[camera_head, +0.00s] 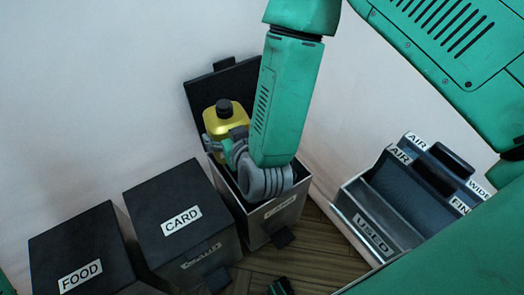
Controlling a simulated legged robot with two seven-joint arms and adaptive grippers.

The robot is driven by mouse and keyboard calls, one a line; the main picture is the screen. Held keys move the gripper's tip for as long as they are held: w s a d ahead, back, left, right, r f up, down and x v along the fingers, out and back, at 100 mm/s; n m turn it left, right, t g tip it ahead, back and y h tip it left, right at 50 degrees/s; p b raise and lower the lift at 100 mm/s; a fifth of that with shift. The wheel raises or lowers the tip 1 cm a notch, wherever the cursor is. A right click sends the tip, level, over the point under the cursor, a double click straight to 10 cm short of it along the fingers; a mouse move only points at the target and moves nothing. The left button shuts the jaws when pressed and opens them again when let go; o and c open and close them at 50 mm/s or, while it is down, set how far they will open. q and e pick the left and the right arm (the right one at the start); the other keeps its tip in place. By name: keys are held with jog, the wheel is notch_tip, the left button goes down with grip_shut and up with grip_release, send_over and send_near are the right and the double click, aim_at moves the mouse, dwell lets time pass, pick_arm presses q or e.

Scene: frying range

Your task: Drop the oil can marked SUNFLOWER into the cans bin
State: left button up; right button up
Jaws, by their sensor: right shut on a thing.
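A yellow can (232,118) with a black cap is held upright or nearly so at the opening of the bin on the right of the row. Its marking is not readable from here. My right gripper (224,147) is shut on the can, with the grey wrist beside it over the bin. This bin (287,213) has its dark lid (221,88) raised against the wall. Its front label is too hidden and small to read. The can's lower part is hidden by the gripper and the bin.
The closed CARD bin (150,197) and closed FOOD bin (60,245) stand to the left. At the right is a grey rack (372,247) labelled USED, AIR, WIDE and FIN. Wooden floor (315,255) shows between the open bin and the rack.

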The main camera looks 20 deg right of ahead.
jog(key=w+d+f+n+y+b, duration=0.15)
jog(key=d+f+b, duration=0.25)
jog(key=d+f, duration=0.45)
jog(key=w+d+f+n+y+b, duration=0.1)
jog(key=w+d+f+b, duration=0.3)
jog(key=f, duration=0.7)
pick_arm(q)
notch_tip(320, 180, down, 21)
jog(key=b, duration=1.1)
jog(key=shift+b, duration=0.35)
pick_arm(e)
notch_tip(320, 180, down, 16)
jog(key=shift+s+d+r+m, duration=0.2)
jog(key=shift+s+d+m, duration=0.1)
jog(key=shift+s+m, duration=0.1)
jog(key=o, duration=1.5)
jog(key=shift+o, duration=0.2)
pick_arm(q)
jog(key=shift+s, duration=0.15)
pick_arm(e)
notch_tip(320, 180, up, 10)
